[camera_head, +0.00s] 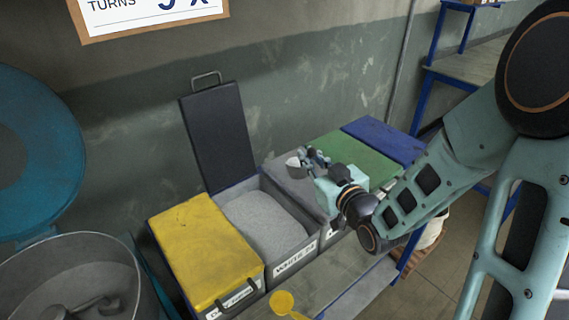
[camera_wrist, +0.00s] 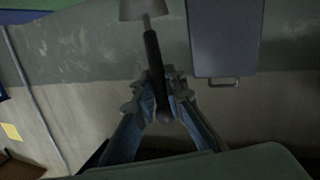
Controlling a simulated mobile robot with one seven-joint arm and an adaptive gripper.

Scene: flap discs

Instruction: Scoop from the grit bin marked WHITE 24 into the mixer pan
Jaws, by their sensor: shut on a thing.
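The grit bin marked WHITE 24 (camera_head: 296,263) stands open, with pale grit (camera_head: 262,222) inside and its dark lid (camera_head: 218,135) raised against the wall. The lid also shows in the wrist view (camera_wrist: 225,38). My gripper (camera_head: 313,159) is shut on the black handle of a scoop (camera_head: 293,162), above the grey-lidded bin just right of the open one. The wrist view shows the handle (camera_wrist: 155,68) between my fingers (camera_wrist: 158,88); the pale scoop head is cut off by the top edge. Whether the scoop holds grit cannot be told. The mixer pan (camera_head: 125,256) is at the lower left.
A yellow-lidded bin (camera_head: 200,250) stands between pan and open bin. Grey (camera_head: 287,177), green (camera_head: 362,155) and blue (camera_head: 385,138) lids are closed to the right. A yellow scoop (camera_head: 283,303) is at the front. A teal round mixer part (camera_head: 60,190) rises behind the pan.

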